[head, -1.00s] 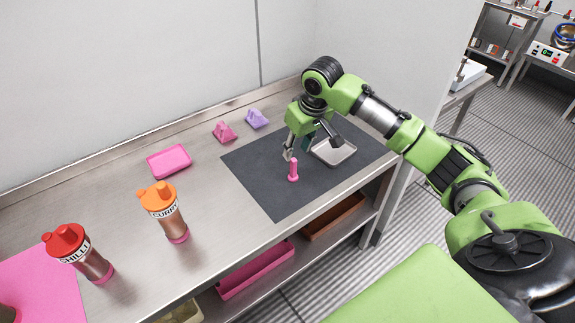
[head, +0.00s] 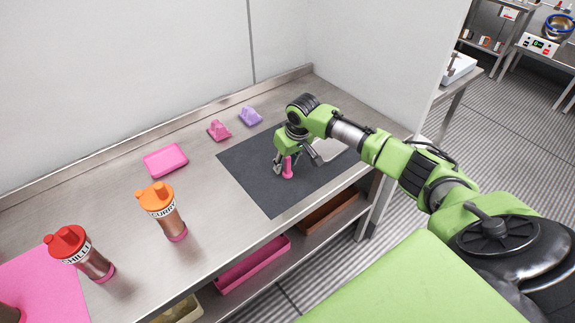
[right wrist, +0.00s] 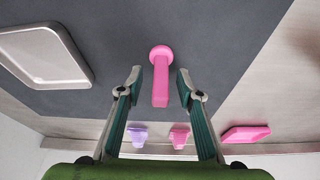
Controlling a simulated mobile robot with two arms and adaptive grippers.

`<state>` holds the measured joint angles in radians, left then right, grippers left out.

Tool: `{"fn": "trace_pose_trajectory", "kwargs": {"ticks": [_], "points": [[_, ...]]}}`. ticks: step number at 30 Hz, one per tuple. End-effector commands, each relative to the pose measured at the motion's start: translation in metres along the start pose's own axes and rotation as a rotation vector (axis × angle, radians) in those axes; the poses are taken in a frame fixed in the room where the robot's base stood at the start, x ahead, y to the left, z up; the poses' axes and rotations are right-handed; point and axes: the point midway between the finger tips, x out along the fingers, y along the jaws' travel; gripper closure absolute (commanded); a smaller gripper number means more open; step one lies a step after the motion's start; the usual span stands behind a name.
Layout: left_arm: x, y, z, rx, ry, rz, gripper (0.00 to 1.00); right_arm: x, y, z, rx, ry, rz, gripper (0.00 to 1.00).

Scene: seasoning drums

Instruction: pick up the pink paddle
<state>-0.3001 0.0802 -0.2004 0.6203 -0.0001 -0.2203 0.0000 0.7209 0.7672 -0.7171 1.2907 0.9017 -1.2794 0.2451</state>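The pink paddle (head: 288,170) stands upright on the dark mat (head: 270,200). In the right wrist view the paddle (right wrist: 160,82) shows a round end and a straight shaft. My right gripper (head: 283,164) is just above the mat at the paddle. In the right wrist view its fingers (right wrist: 158,80) are spread, one on each side of the shaft, with a gap left and right. It is open and holds nothing. In the head view the gripper hides part of the paddle. My left gripper is not in view.
A metal tray (right wrist: 84,75) lies on the mat beside the paddle. A pink holder (head: 219,131), a purple holder (head: 250,117) and a pink tray (head: 166,161) are towards the wall. The orange-topped curry shaker (head: 165,214) and red-topped chilli shaker (head: 83,256) stand left.

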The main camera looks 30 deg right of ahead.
Motion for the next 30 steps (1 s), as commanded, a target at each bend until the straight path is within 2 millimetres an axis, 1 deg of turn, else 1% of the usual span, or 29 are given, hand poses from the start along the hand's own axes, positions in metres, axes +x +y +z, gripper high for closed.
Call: {"fn": "trace_pose_trajectory", "kwargs": {"ticks": [3, 5, 12, 13, 16, 17, 30], "points": [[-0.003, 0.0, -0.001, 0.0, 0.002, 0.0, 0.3, 0.012, -0.001, 0.0, 0.001, 0.0, -0.001, 0.67], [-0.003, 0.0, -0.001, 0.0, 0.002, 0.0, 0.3, 0.016, -0.001, 0.0, 0.001, 0.0, -0.001, 0.67], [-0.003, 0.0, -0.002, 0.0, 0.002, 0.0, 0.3, 0.018, 0.0, 0.0, -0.001, 0.001, 0.0, 0.67], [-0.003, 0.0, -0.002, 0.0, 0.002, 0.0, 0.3, 0.018, 0.0, 0.0, -0.001, 0.001, 0.0, 0.69], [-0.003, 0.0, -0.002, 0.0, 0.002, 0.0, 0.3, 0.018, 0.0, 0.0, 0.0, 0.001, 0.0, 0.95], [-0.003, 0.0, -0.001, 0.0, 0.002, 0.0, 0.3, 0.018, 0.0, 0.0, 0.0, 0.001, 0.0, 1.0], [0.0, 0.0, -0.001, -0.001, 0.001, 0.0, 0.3, 0.015, 0.0, -0.001, 0.0, 0.002, 0.0, 1.0]]}}
